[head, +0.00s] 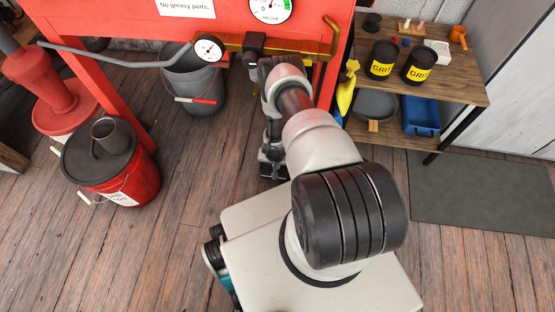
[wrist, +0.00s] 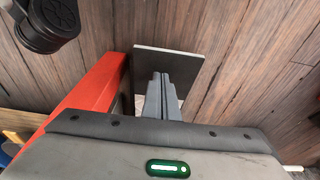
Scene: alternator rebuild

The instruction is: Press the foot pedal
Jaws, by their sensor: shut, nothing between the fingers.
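A flat grey plate (wrist: 168,57), which looks like the foot pedal, lies low over the wooden floor in the wrist view. My gripper (wrist: 160,78) is shut and empty, with its narrow grey fingers pointing down over the plate. The fingers hide the plate's near middle. I cannot tell whether the tips touch it. In the head view my arm reaches forward and bends down below the front of the red cabinet (head: 120,20). The plate cannot be made out there, and the fingertips are not clear.
A red cabinet leg (wrist: 88,92) stands close left of my gripper. A grey bucket (head: 205,92) stands under the cabinet, and a red bucket (head: 133,188) is at left. A wooden shelf (head: 455,88) with grit tins stands at right, near a dark mat (head: 480,195).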

